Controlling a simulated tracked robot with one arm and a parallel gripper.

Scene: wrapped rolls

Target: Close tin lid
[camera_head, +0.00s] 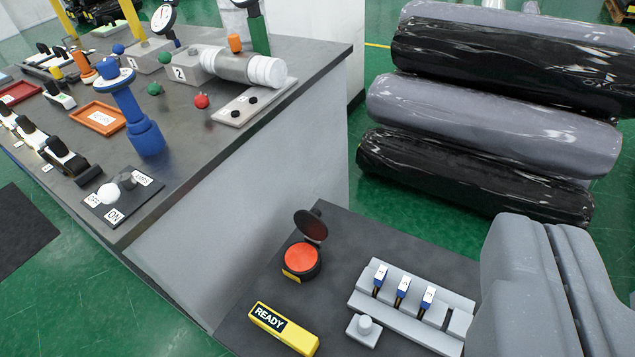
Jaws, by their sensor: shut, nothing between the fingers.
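A round black tin (301,262) with an orange-red face sits on the dark top of the lower table. Its round black lid (311,226) is hinged at the back and stands open, tilted up. A yellow label is on the tin's front left side. My gripper (545,240), large and grey, fills the lower right corner, apart from the tin and to its right. It is shut with nothing visible in it.
A yellow READY block (283,329) lies in front of the tin. A grey rack (412,306) with blue-topped pieces stands between the tin and my gripper. A higher bench (245,125) with levers and gauges is at left. Wrapped rolls (490,125) are stacked behind.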

